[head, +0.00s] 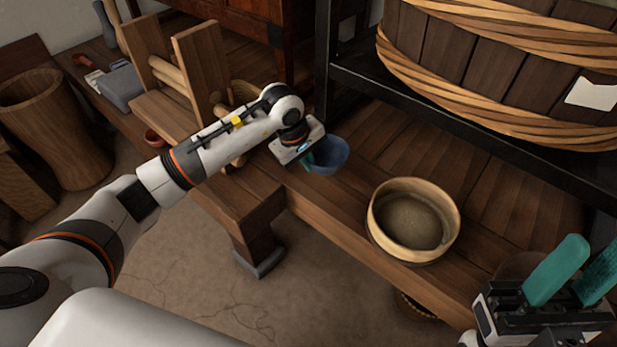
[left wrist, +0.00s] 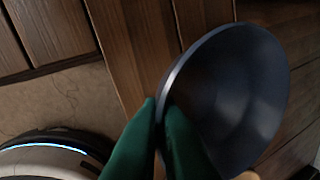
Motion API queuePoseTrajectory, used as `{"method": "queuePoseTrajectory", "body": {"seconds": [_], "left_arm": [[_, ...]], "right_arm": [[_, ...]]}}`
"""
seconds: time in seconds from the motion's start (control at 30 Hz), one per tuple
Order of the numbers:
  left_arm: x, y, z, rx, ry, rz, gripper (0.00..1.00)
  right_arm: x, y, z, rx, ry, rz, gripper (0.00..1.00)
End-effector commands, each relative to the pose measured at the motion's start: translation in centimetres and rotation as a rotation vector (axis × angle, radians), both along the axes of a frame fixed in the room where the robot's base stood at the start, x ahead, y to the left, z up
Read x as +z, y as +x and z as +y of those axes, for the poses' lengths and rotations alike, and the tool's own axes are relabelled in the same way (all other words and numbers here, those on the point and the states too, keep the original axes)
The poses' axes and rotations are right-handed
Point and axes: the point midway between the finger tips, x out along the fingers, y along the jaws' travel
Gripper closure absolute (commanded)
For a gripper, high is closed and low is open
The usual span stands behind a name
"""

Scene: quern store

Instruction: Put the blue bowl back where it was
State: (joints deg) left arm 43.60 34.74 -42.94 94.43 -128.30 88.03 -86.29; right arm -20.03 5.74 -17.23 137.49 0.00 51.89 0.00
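The blue bowl (head: 332,158) is at the middle of the wooden bench in the head view. It fills much of the right half of the left wrist view (left wrist: 240,95). My left gripper (head: 307,160) reaches the bowl's left side. In the left wrist view its green fingers (left wrist: 164,112) are on either side of the bowl's rim, closed on it. The bowl looks empty inside. I cannot tell whether its base touches the bench. My right gripper (head: 575,275) is at the lower right, its green fingers apart with nothing between them.
A round sieve (head: 380,235) stands on the bench to the right of the bowl. A large banded tub (head: 450,65) sits on a dark frame behind. Bare planks lie behind the sieve.

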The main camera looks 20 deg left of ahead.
Motion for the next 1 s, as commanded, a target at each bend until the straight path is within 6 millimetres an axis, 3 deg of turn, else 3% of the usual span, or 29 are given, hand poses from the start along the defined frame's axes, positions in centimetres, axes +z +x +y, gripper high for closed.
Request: {"method": "queuePoseTrajectory", "body": {"seconds": [0.4, 0.8, 0.93, 1.0], "left_arm": [[-4.7, 0.0, 0.0, 0.0, -0.002, -0.001, 1.0], [-5.2, 0.1, 0.0, -0.001, 0.001, -0.003, 1.0], [-5.1, 0.1, 0.0, -0.002, 0.001, -0.002, 0.74], [-5.1, 0.1, 0.0, -0.002, 0.001, -0.002, 0.74]], "right_arm": [[-1.9, 0.1, 0.0, 0.0, -0.002, 0.005, 0.64], [-2.2, 0.1, 0.0, 0.0, -0.002, 0.007, 0.64], [-2.0, 0.1, 0.0, 0.0, -0.002, 0.004, 0.64], [-1.9, 0.1, 0.0, 0.0, -0.002, 0.003, 0.64]]}}
